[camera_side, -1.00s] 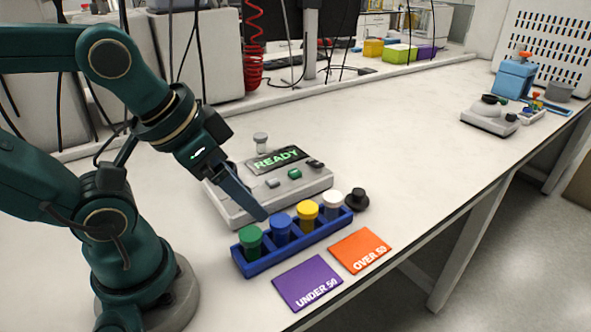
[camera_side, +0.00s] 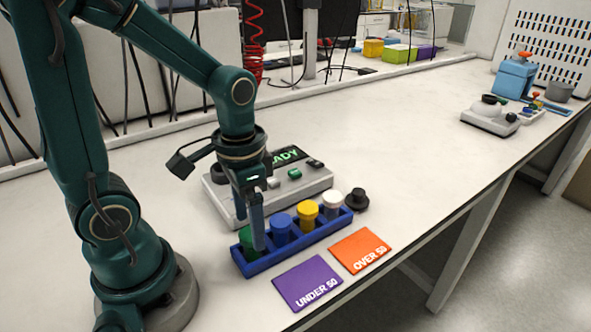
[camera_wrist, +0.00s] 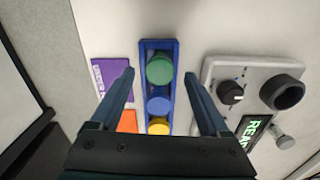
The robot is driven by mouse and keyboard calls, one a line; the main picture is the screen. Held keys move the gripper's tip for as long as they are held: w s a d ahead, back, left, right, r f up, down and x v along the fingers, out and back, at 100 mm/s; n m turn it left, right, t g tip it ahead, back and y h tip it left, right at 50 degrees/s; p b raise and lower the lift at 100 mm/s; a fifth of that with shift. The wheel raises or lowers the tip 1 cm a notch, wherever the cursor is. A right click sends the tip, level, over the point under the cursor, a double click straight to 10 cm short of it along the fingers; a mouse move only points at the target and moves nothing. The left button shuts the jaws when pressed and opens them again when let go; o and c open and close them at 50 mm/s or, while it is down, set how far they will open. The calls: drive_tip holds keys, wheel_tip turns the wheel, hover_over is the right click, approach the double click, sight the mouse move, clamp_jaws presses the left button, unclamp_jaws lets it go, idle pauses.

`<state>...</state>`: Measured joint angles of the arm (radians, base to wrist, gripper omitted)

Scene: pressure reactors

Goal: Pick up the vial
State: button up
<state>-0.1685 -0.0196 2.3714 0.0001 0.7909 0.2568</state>
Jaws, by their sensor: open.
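A blue rack (camera_side: 297,247) holds a row of capped vials. The green-capped vial (camera_wrist: 159,69) is at the near-left end, then the blue-capped vial (camera_side: 281,229), the yellow-capped vial (camera_side: 307,213) and the white-capped vial (camera_side: 332,201). My gripper (camera_side: 255,238) points down at the green end of the rack, and one finger partly hides the green vial in the side view. In the wrist view my gripper's fingers (camera_wrist: 159,73) are apart, one on each side of the green cap. Nothing is held between them.
A grey device (camera_side: 225,196) with a lit green display stands right behind the rack. A purple card (camera_side: 306,280) and an orange card (camera_side: 361,250) lie in front. A black knob-shaped object (camera_side: 357,199) is past the rack's far end.

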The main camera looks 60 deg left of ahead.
drive_tip(key=shift+f, duration=1.55)
clamp_jaws()
drive_tip(key=shift+r, duration=0.1)
